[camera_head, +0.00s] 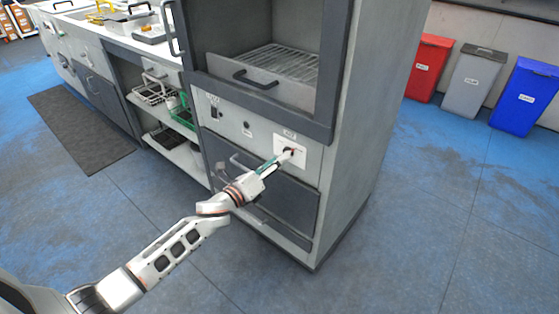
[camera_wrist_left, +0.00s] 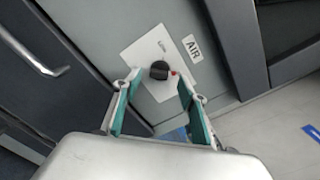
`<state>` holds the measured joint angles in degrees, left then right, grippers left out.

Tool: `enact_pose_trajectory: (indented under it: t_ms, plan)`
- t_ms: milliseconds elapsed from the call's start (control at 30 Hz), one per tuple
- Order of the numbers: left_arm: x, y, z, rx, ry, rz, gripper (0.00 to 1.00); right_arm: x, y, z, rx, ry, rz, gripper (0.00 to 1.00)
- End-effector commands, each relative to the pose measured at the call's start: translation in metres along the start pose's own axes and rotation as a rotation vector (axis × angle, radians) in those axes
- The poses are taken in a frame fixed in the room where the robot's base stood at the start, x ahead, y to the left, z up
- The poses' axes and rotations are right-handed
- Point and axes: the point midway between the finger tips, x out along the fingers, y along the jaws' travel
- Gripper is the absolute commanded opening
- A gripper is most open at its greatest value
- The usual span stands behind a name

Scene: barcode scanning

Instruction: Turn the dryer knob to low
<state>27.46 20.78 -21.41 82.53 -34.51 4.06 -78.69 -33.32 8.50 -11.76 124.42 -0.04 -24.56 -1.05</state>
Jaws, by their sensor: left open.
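The dryer knob is a small black knob (camera_wrist_left: 159,70) on a white plate (camera_wrist_left: 146,52), with a red dot beside it and a label reading AIR (camera_wrist_left: 193,47) next to the plate. My left gripper (camera_wrist_left: 155,92) is open, with its teal-padded fingers on either side of the knob in the left wrist view. I cannot tell whether the fingers touch it. In the head view the left gripper (camera_head: 285,157) reaches the white plate (camera_head: 291,146) on the cabinet front, and its fingers mostly hide the knob. My right gripper is not in view.
The dryer cabinet (camera_head: 350,150) has an open bay with a wire rack (camera_head: 285,63) above the panel and handled drawers (camera_head: 285,195) below. Shelves with baskets (camera_head: 153,92) stand to the left. Red, grey and blue bins (camera_head: 527,95) stand at right. The blue floor between is clear.

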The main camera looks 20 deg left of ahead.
Motion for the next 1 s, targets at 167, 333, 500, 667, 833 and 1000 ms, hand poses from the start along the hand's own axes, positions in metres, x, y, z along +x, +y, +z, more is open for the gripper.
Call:
enact_pose_trajectory:
  t_ms: [167,333,500,667,833,1000]
  plan:
    - [0.0108,0.0004,-0.0002,0.001,0.000,0.001,0.42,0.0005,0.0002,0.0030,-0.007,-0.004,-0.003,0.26]
    - [0.0121,-0.0002,0.0002,0.001,0.000,0.000,0.42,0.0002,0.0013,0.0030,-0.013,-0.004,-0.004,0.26]
    - [0.0119,-0.0003,0.0002,0.000,0.000,0.000,0.26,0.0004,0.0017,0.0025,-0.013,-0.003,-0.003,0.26]
    - [0.0118,-0.0003,0.0002,0.000,0.000,0.000,0.04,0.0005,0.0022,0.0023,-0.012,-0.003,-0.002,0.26]
    - [0.0118,-0.0004,0.0004,-0.006,0.000,0.000,0.04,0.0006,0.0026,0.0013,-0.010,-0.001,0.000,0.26]
    - [0.0119,-0.0012,0.0011,-0.046,-0.001,-0.001,0.04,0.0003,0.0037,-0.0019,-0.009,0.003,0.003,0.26]
